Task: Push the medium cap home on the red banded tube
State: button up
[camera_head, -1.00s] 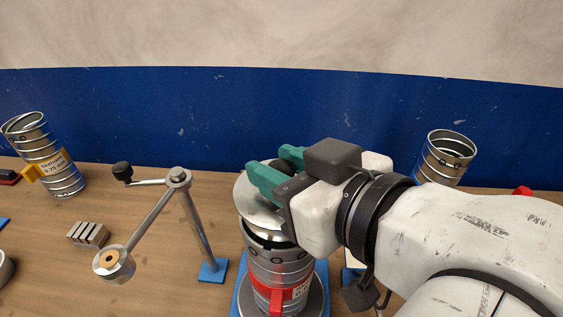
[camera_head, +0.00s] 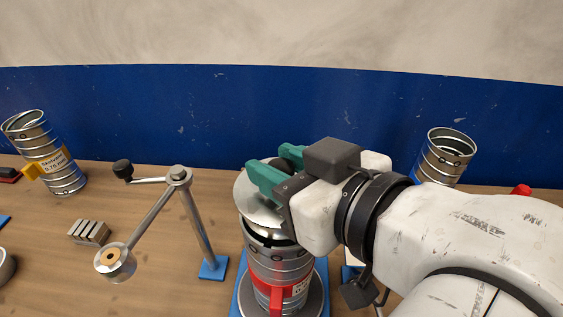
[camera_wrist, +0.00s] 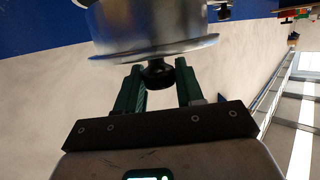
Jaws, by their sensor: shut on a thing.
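The medium cap (camera_head: 256,208) is a shiny metal disc at the top of the red banded tube (camera_head: 277,268), a ribbed metal tube standing upright. The cap looks tilted, and a dark gap shows between it and the tube's rim. My gripper (camera_head: 270,166), with green fingers, is above the cap. In the wrist view the fingers are shut on the cap's dark knob (camera_wrist: 158,75), with the metal cap (camera_wrist: 150,38) beyond it. My gripper and wrist hide the right part of the cap and the tube's far rim.
The tube stands on a round base on a blue plate (camera_head: 239,300). A metal swing arm (camera_head: 178,178) with a dark knob stands to the left on its own blue foot. A yellow-labelled tube (camera_head: 45,150) is far left, another tube (camera_head: 447,155) behind right. A slotted metal block (camera_head: 88,232) lies left.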

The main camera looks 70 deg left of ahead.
jog(key=shift+f+b, duration=1.3)
jog(key=shift+f, duration=0.75)
jog(key=o, duration=1.2)
jog(key=shift+o, duration=0.2)
jog(key=b+v, duration=0.1)
jog(key=v, duration=0.9)
jog(key=shift+d+r+b, duration=0.15)
jog(key=shift+d+b, duration=0.15)
jog(key=shift+d, duration=0.05)
jog(key=shift+w, duration=0.15)
